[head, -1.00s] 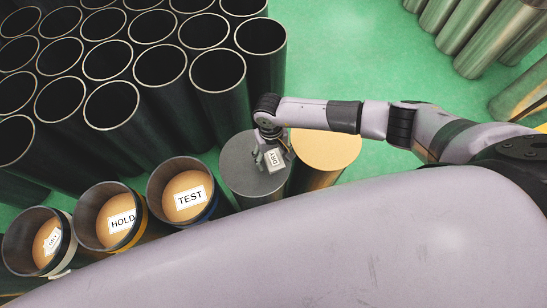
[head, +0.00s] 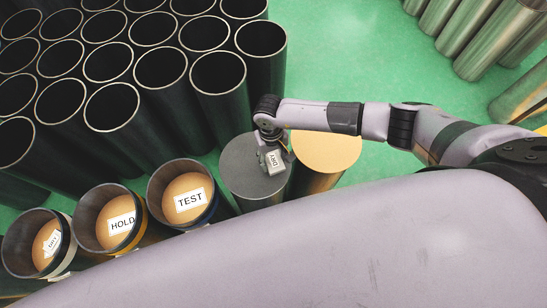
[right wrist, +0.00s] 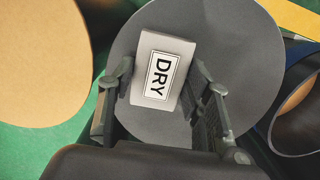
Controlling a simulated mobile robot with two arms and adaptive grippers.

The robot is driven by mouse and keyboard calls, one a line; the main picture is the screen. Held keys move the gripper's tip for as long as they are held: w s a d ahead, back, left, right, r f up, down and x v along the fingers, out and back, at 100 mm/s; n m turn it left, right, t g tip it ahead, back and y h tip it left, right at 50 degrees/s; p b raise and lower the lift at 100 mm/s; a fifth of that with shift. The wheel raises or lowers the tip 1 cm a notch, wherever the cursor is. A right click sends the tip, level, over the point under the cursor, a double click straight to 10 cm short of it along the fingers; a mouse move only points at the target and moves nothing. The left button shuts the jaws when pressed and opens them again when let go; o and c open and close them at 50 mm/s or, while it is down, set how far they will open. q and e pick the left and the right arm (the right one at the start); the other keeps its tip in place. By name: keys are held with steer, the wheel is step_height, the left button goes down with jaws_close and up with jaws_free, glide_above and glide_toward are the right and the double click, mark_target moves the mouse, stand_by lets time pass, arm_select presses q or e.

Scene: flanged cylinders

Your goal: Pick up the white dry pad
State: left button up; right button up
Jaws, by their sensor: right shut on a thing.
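The white dry pad (head: 275,163) is a small pale block with a black-framed DRY label on top. It is over the dark grey round top of a cylinder (head: 238,172) in the head view. In the right wrist view the pad (right wrist: 163,40) sits tilted between the two fingers of my right gripper (right wrist: 167,75). The right gripper (head: 268,150) is shut on the pad's sides. I cannot tell whether the pad touches the grey top (right wrist: 240,50) or is slightly above it. My left gripper is not in view.
A tan-topped cylinder (head: 325,150) stands right beside the grey one. Open cylinders with labels TEST (head: 190,199), HOLD (head: 122,224) and a third label, too small to read surely (head: 52,243), stand at left. Several dark open tubes (head: 160,67) fill the upper left. Green floor (head: 350,65) is clear beyond my arm.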

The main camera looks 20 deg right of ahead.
mark_target(274, 159)
step_height(274, 159, up, 20)
steer(key=b, duration=0.2)
steer(key=shift+f+b, duration=0.15)
steer(key=shift+b, duration=0.15)
